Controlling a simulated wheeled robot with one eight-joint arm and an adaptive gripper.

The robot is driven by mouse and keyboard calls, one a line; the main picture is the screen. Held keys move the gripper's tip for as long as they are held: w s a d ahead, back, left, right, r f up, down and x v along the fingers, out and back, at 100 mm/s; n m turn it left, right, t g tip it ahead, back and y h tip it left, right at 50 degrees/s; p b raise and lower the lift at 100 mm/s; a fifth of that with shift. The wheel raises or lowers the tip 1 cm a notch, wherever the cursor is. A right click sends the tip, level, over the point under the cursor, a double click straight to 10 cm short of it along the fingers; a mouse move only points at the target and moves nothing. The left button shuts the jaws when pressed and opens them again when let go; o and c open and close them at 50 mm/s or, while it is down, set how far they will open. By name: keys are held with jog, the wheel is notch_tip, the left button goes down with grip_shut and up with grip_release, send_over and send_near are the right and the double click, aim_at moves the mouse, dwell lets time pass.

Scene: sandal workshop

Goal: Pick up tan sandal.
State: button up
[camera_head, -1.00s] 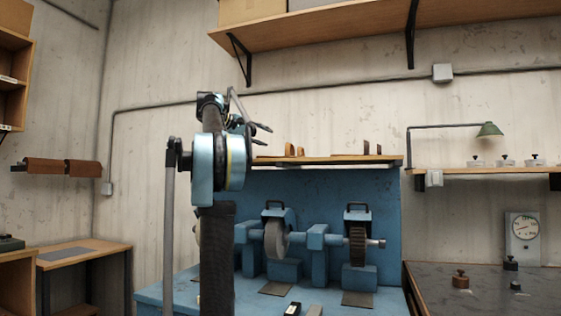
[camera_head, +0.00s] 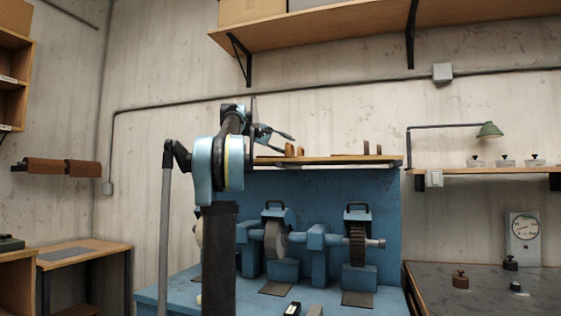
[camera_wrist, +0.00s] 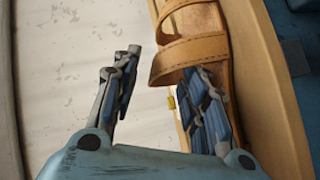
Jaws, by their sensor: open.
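The tan sandal (camera_wrist: 192,47) lies on a light wooden shelf (camera_wrist: 275,75) in the wrist view, its wide straps facing me. A small yellowish tag shows at its left edge. My gripper (camera_wrist: 163,65) is open. Its right finger overlaps the sandal in the picture and hides part of it; its left finger is in front of the pale wall, left of the sandal. I cannot tell whether a finger touches it. In the head view my gripper (camera_head: 280,135) is just above the left end of the shelf, close to small brown-orange footwear (camera_head: 291,151).
More brown footwear (camera_head: 372,149) stands farther right on the same shelf. A blue grinding machine (camera_head: 320,200) with wheels stands below it. A long wooden shelf (camera_head: 340,28) hangs above. A green lamp (camera_head: 489,130) is over the shelf at right.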

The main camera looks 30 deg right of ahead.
jog(key=shift+x, duration=0.9)
grip_shut()
jog(key=shift+r, duration=5.05)
